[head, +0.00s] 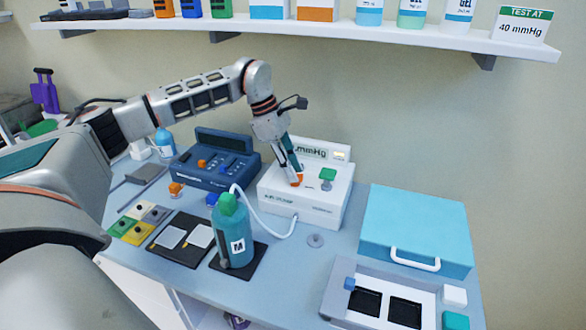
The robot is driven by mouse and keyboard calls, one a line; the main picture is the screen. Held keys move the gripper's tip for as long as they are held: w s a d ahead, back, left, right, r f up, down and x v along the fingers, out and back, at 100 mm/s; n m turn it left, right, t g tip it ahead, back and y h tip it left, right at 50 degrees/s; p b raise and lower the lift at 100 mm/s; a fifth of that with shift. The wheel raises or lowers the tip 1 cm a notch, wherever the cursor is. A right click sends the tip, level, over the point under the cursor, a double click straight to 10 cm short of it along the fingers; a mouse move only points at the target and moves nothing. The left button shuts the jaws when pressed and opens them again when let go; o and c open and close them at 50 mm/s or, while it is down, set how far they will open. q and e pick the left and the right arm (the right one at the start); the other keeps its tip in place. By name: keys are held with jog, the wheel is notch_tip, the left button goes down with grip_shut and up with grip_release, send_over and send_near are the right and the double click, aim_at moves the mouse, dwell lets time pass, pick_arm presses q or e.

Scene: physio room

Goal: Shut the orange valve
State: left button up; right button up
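A white pump box (318,205) with an "mmHg" display stands at the back middle of the bench. On its top sit a green valve (327,175) at right and, at left, the orange valve (297,180), mostly hidden by my gripper. My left gripper (295,176) points down with its fingertips at the orange valve. The fingers look close together; whether they grip the valve cannot be made out. The orange valve's handle direction is hidden. My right gripper is not in view.
A green-capped teal bottle (236,240) stands on a black pad, near a white hose (262,222) running to the pump box. A blue console (215,160) is left of the box. A light-blue case (417,228) and a grey tray (335,298) are at right. A shelf (300,30) hangs above.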

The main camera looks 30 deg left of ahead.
pick_arm(q)
jog(key=shift+f, duration=0.15)
grip_shut()
jog(key=shift+n, duration=0.3)
jog(key=n+t, duration=0.1)
jog(key=n, duration=0.1)
jog(key=shift+s+d+n+y+p, duration=0.1)
jog(key=shift+n+y+p, duration=0.2)
jog(key=shift+y+p, duration=0.1)
jog(key=n+t+y, duration=0.1)
jog(key=n, duration=0.2)
jog(key=shift+d+n, duration=0.1)
jog(key=shift+n, duration=0.3)
jog(key=n+y, duration=0.1)
jog(key=n, duration=0.1)
jog(key=n+t, duration=0.1)
jog(key=n, duration=0.2)
jog(key=shift+s+d+y+b, duration=0.1)
jog(key=shift+d+y+b, duration=0.05)
jog(key=shift+y+b, duration=0.25)
jog(key=shift+n+y, duration=0.9)
jog(key=shift+n, duration=1.5)
